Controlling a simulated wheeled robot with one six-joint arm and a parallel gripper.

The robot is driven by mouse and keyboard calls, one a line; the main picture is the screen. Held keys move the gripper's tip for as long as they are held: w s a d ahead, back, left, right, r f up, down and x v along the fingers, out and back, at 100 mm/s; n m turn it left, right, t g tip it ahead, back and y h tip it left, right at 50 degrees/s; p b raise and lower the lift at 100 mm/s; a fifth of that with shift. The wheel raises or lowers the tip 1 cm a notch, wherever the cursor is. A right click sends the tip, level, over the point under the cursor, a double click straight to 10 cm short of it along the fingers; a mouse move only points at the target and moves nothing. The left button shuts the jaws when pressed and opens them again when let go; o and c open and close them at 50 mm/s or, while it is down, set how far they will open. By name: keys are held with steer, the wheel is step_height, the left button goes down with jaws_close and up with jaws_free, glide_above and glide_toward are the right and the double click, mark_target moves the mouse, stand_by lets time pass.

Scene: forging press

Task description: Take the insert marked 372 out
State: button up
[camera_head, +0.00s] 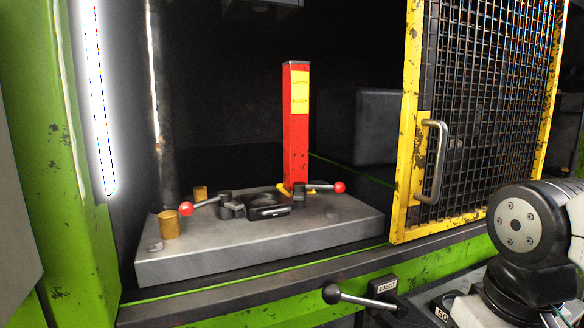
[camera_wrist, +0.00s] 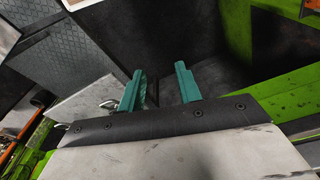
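A dark round holder (camera_head: 238,207) sits in the middle of the grey die plate (camera_head: 220,247) inside the press. A dark piece with a pale-edged slot or handle (camera_head: 268,212) shows at its front; I cannot tell whether this is the insert, and no 372 is readable in either view. Two clamp levers with red knobs, a left one (camera_head: 186,206) and a right one (camera_head: 339,187), reach out from the holder's sides. My gripper (camera_wrist: 159,72) shows only in the wrist view, its two teal fingers apart with nothing between them. It is away from the holder, over a dark surface.
A red safety block (camera_head: 296,130) stands upright at the back of the die plate. A yellow mesh gate (camera_head: 490,95) with a grey handle stands at the right of the opening. An eject lever (camera_head: 350,296) juts out below. Brass posts (camera_head: 169,224) stand at the plate's left.

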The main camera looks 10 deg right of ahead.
steer(key=n+t+y, duration=0.2)
steer(key=t+y, duration=0.1)
glide_toward(289, 203)
steer(key=s, duration=0.1)
steer(key=s+a, duration=0.1)
steer(key=shift+s+f, duration=0.1)
steer(key=shift+s, duration=0.3)
steer(key=shift+x, duration=3.95)
steer(key=shift+s+f, duration=0.1)
steer(key=shift+s, duration=0.05)
jaws_close()
